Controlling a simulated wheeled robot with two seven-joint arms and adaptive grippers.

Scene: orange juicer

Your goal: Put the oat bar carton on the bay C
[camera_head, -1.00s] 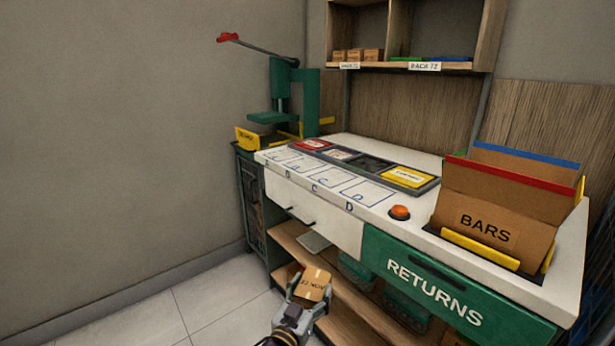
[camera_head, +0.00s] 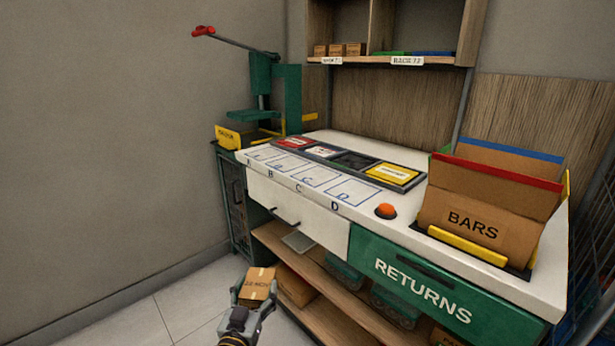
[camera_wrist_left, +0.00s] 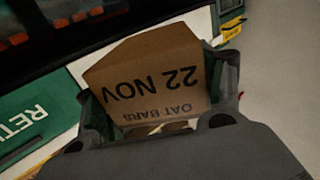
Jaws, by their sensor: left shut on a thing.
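The oat bar carton (camera_head: 258,284) is a small brown box held in my left gripper (camera_head: 254,300), in front of and below the counter. In the left wrist view the carton (camera_wrist_left: 150,75) reads "22 NOV" and "OAT BARS" upside down, with the gripper fingers (camera_wrist_left: 155,110) on both sides of it. Bay C (camera_head: 319,175) is an empty blue-outlined rectangle on the white counter top, between bays B and D. The carton is apart from the counter. My right gripper is not in view.
A larger "BARS" box (camera_head: 478,215) stands at the counter's right. An orange button (camera_head: 386,211) sits right of bay D. A green press (camera_head: 275,90) stands at the back left. Open shelves (camera_head: 325,300) lie under the counter. Floor (camera_head: 165,315) at the left is clear.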

